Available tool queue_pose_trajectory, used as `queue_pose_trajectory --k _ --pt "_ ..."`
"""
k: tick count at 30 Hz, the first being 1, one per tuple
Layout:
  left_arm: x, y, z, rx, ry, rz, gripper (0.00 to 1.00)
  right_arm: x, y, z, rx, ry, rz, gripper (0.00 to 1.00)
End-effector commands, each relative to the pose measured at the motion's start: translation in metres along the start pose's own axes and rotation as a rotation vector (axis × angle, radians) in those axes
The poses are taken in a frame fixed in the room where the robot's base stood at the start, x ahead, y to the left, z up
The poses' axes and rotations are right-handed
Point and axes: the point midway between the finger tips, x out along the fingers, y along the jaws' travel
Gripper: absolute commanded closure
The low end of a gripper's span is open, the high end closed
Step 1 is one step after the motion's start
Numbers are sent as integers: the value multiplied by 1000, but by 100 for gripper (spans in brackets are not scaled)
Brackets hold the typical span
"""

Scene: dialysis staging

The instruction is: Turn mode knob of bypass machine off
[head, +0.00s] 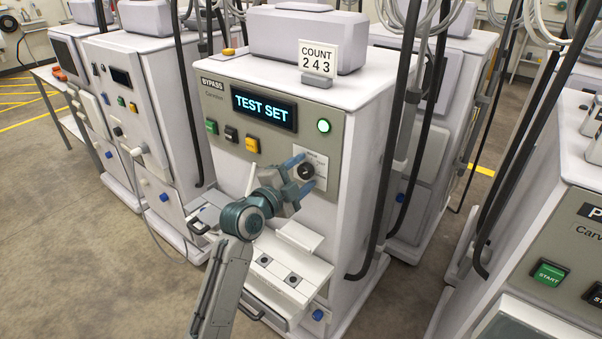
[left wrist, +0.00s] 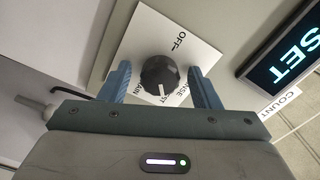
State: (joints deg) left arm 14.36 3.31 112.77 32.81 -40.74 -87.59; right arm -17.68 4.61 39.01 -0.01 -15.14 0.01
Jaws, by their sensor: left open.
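The bypass machine (head: 340,100) stands in the middle of the head view, with a display (head: 264,108) reading "TEST SET" and a lit green lamp (head: 323,126). Its black mode knob (head: 305,172) sits on a white label plate (head: 318,158). In the left wrist view the knob (left wrist: 160,76) has a white pointer mark aimed away from the word OFF, toward the lettering on the gripper's side. My left gripper (head: 299,173) is open, with one blue finger on each side of the knob and gaps visible in the wrist view (left wrist: 162,85). My right gripper is not in view.
Green, black and yellow buttons (head: 252,144) lie left of the knob. A shelf (head: 285,270) juts out below. Another machine (head: 545,240) stands at right, and more stand at left and behind.

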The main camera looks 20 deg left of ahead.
Motion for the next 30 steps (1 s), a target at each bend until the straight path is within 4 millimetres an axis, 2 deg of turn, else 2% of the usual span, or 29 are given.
queue_pose_trajectory --k 4,5,11,12,22,30 --pt "0 0 0 0 0 0 43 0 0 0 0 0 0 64" --pt "0 0 0 0 0 0 47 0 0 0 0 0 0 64" --pt "0 0 0 0 0 0 86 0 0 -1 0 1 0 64" --pt "0 0 0 0 0 0 88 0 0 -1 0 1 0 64" --pt "0 0 0 -50 -1 1 88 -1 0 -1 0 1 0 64" --pt "0 0 0 -226 0 3 88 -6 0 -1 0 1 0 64"
